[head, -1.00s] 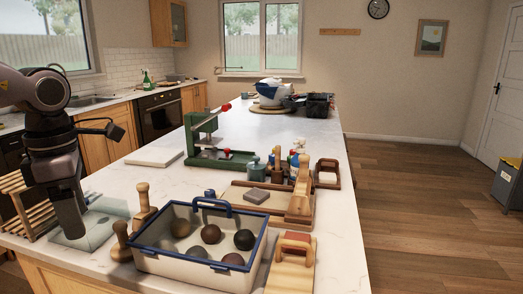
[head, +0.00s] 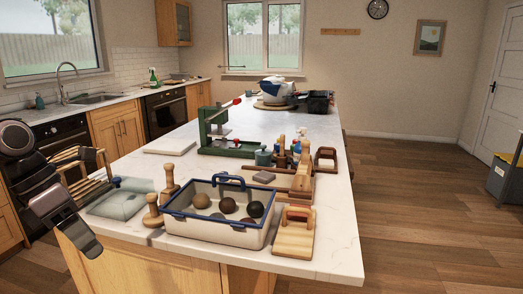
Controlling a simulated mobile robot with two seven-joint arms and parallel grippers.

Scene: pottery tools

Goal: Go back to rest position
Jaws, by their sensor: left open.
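My left gripper (head: 88,245) hangs at the left edge of the view, pointing down and to the right beside the front left corner of the island counter (head: 330,235). It is open, and I see nothing held in it; its fingertips are hard to make out. My right gripper is not in view. A white tray with a blue rim and handle (head: 215,232) stands near the counter's front and holds several brown and dark clay balls (head: 227,205).
The floor (head: 420,190) on the right is free.

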